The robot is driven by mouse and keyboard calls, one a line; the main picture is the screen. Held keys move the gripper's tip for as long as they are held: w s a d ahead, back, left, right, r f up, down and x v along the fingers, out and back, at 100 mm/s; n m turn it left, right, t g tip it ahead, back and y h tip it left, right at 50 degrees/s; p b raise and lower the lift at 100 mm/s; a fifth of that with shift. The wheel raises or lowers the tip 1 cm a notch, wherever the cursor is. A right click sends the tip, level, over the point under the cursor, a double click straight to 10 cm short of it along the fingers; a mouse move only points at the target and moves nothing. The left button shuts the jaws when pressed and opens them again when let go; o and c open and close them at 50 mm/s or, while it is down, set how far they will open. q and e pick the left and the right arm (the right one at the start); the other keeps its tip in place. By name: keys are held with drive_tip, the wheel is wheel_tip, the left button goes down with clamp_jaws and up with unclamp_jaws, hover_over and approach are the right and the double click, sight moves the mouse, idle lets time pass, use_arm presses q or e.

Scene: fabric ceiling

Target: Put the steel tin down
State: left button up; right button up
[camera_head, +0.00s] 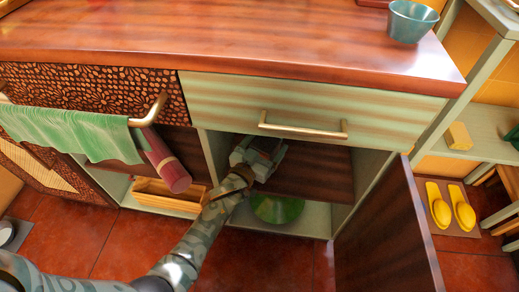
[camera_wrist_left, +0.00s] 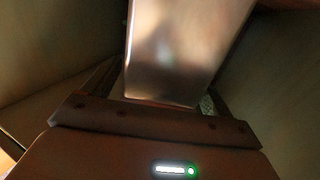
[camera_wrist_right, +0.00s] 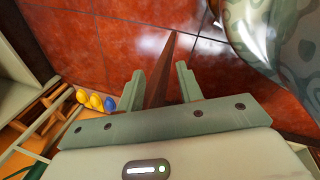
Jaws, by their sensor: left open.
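The steel tin (camera_wrist_left: 185,50) is a shiny, smooth metal body in the left wrist view, in front of my left gripper and between its fingers. My left gripper (camera_head: 262,152) reaches into the open cabinet (camera_head: 317,218) below the pale green drawer. It is open around the tin. I cannot tell whether the fingers touch it or exactly what the tin rests on. In the head view I cannot make the tin out.
A green round dish (camera_head: 278,208) sits on the cabinet's lower board. The dark open door (camera_head: 388,235) stands to the right. A wooden box (camera_head: 165,196) and a red roll (camera_head: 168,165) are left of my arm. A blue-green bowl (camera_head: 410,20) stands on the counter.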

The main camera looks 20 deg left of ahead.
use_arm(q)
drive_tip(key=s+a+p, duration=0.1)
drive_tip(key=s+p, duration=0.3)
drive_tip(key=s, duration=0.8)
drive_tip(key=shift+a+p, duration=0.2)
drive_tip(key=shift+p, duration=0.1)
use_arm(e)
drive_tip(key=s+d+f+g, duration=0.2)
drive_tip(key=s+f, duration=0.5)
drive_tip(key=s, duration=0.3)
drive_tip(key=shift+s+d+f+g, duration=0.2)
drive_tip(key=shift+s+d+g, duration=0.05)
drive_tip(key=shift+s+g, duration=0.05)
